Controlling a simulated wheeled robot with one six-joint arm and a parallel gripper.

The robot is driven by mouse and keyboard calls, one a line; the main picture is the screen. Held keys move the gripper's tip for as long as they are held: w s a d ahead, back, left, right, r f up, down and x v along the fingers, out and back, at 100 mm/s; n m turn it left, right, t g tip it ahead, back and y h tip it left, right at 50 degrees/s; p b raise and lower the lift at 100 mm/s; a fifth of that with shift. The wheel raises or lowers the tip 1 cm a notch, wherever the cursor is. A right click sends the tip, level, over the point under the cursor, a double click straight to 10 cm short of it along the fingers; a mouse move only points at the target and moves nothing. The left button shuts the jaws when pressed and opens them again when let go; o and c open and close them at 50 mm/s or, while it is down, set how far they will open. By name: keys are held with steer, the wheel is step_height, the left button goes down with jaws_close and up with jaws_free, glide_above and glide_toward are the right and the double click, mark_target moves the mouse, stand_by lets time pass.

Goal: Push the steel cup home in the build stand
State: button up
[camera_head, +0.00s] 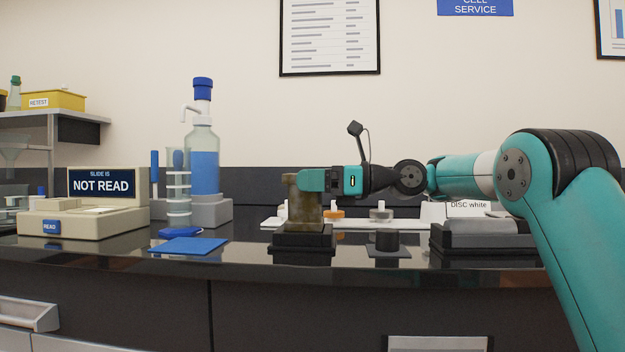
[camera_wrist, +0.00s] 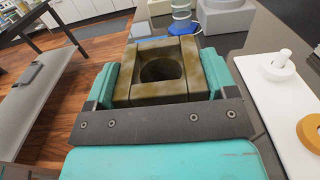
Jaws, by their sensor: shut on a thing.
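A brownish, stained block-shaped cup (camera_head: 303,210), which I take for the steel cup, stands upright on the black build stand (camera_head: 303,241). My gripper (camera_head: 302,182) reaches in from the right, level, and is shut on its upper part. In the wrist view my gripper (camera_wrist: 160,75) has one teal finger on each side of the cup (camera_wrist: 150,93). The cup's square top and dark round hollow show between them. How deep the cup sits in the stand cannot be told, because its lower end meets the stand's dark rim.
A black cylinder (camera_head: 387,239) on a dark pad stands right of the stand, near the bench's front edge. Behind is a white tray (camera_head: 353,223) with small parts. A grey-black device (camera_head: 480,238) sits farther right. A blue mat (camera_head: 189,246) and a bottle (camera_head: 203,160) are left.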

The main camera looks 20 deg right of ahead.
steer(key=shift+f+b, duration=0.9)
steer(key=shift+f, duration=0.1)
steer(key=o, duration=1.9)
steer(key=shift+c, duration=0.2)
